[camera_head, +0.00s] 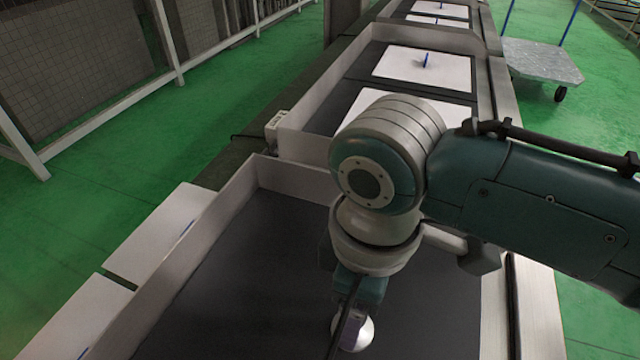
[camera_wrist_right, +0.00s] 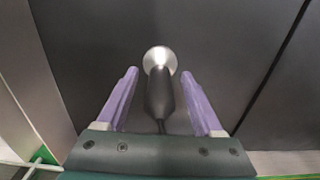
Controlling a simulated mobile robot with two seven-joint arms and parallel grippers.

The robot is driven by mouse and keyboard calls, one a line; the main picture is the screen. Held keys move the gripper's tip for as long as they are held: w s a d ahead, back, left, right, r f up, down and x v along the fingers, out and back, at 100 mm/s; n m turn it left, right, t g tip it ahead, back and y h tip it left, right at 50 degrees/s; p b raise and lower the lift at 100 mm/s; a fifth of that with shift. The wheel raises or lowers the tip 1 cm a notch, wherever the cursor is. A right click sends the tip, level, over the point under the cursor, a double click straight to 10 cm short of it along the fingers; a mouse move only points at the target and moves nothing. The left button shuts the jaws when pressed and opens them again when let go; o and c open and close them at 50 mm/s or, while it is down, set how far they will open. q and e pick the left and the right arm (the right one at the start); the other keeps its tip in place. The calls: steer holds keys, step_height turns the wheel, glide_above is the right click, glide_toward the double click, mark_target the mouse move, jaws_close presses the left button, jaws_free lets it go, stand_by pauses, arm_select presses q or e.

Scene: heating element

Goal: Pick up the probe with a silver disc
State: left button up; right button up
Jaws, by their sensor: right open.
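The probe with a silver disc lies in the near dark-floored tray (camera_head: 245,275). Its silver disc (camera_head: 354,332) shows at the bottom of the head view, just below my right gripper. In the right wrist view the disc (camera_wrist_right: 160,60) and the probe's dark handle (camera_wrist_right: 159,97) lie between the two purple fingers. My right gripper (camera_wrist_right: 160,73) is open, with a gap on each side of the probe. Its fingers are mostly hidden by the wrist in the head view. My left gripper is not in view.
Light tray walls (camera_head: 180,255) border the near tray. White panels (camera_head: 160,235) lie outside it on the left. More trays with white sheets (camera_head: 425,67) and blue pieces continue behind. A wheeled cart (camera_head: 540,62) stands at the far right.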

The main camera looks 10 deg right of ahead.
jaws_close()
stand_by(0.5)
